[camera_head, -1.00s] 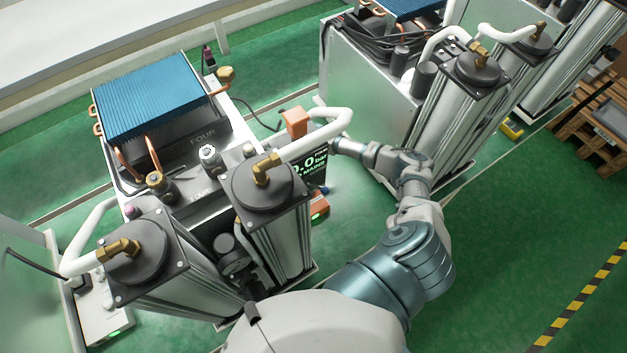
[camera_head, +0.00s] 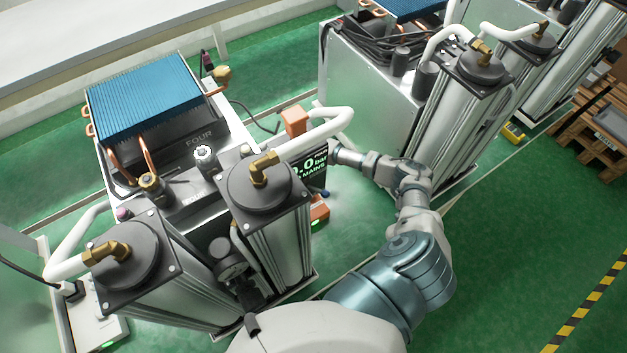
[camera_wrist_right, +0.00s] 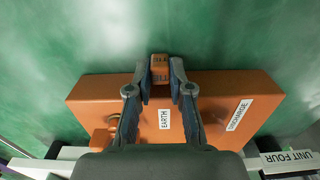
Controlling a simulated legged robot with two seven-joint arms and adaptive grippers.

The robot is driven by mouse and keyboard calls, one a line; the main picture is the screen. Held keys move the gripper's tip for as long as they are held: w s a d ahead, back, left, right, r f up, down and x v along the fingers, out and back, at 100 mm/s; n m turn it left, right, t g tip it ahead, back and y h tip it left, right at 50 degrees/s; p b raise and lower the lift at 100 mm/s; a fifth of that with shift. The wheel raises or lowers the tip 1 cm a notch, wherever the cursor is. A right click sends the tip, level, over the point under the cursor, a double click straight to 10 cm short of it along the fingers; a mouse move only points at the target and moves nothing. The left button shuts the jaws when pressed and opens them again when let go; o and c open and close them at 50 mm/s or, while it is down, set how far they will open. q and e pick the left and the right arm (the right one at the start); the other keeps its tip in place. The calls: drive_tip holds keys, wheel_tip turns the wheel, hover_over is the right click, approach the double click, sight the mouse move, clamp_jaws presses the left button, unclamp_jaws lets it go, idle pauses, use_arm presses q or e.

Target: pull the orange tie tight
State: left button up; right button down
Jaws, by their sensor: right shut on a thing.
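In the right wrist view, my right gripper (camera_wrist_right: 160,80) is shut on the small orange tie (camera_wrist_right: 160,68), which carries dark lettering. The tie stands at the far edge of an orange box (camera_wrist_right: 215,112) labelled EARTH and DISCHARGE. How the tie joins the box is hidden by the fingers. In the head view, my right arm reaches in from below toward the right side of the unit marked FOUR. Its gripper is hidden there, and I cannot make out the tie. My left gripper is in neither view.
The unit has a blue finned block (camera_head: 145,98), two capped columns and a white pipe (camera_head: 318,136) above a display panel (camera_head: 310,172). A second machine (camera_head: 370,105) stands close on the right. Green floor (camera_head: 500,230) is clear farther right.

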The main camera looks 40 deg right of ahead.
drive_tip(key=shift+s+d, duration=0.15)
drive_tip(key=shift+d, duration=1.2)
drive_tip(key=shift+s+d, duration=0.15)
drive_tip(key=shift+d, duration=1.2)
drive_tip(key=c, duration=1)
unclamp_jaws()
drive_tip(key=shift+c, duration=0.2)
drive_tip(key=shift+d, duration=0.1)
